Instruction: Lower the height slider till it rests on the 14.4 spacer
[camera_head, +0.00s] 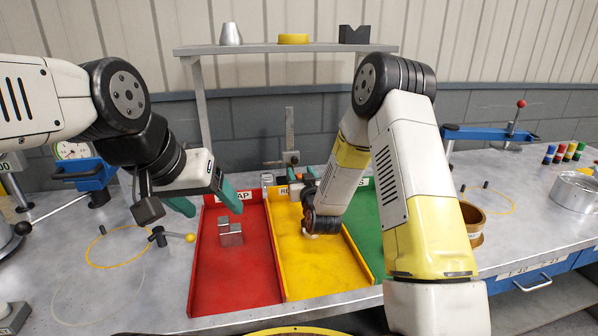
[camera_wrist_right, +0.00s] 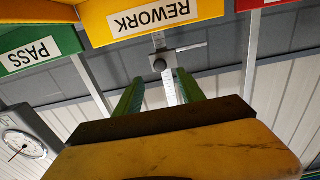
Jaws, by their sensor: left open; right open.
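The height gauge stands upright behind the trays, its column (camera_head: 290,125) rising above the bench. Its slider (camera_head: 291,158) sits low on the column. In the right wrist view, the slider's dark knob (camera_wrist_right: 160,64) appears upside down, beyond my fingertips. My right gripper (camera_head: 302,174) is open at the back of the yellow tray, partly hidden by its arm. Its green fingers (camera_wrist_right: 158,84) point toward the gauge, holding nothing. My left gripper (camera_head: 206,202) is open and empty over the left edge of the red tray. I cannot make out the 14.4 spacer.
The red tray (camera_head: 220,275) holds steel blocks (camera_head: 230,232). The yellow rework tray (camera_head: 320,275) and green tray (camera_head: 364,222) lie beside it. A small metal cylinder (camera_head: 267,180) stands behind. A shelf (camera_head: 265,49) spans above. A brown ring-shaped part (camera_head: 472,222) is right of my right arm.

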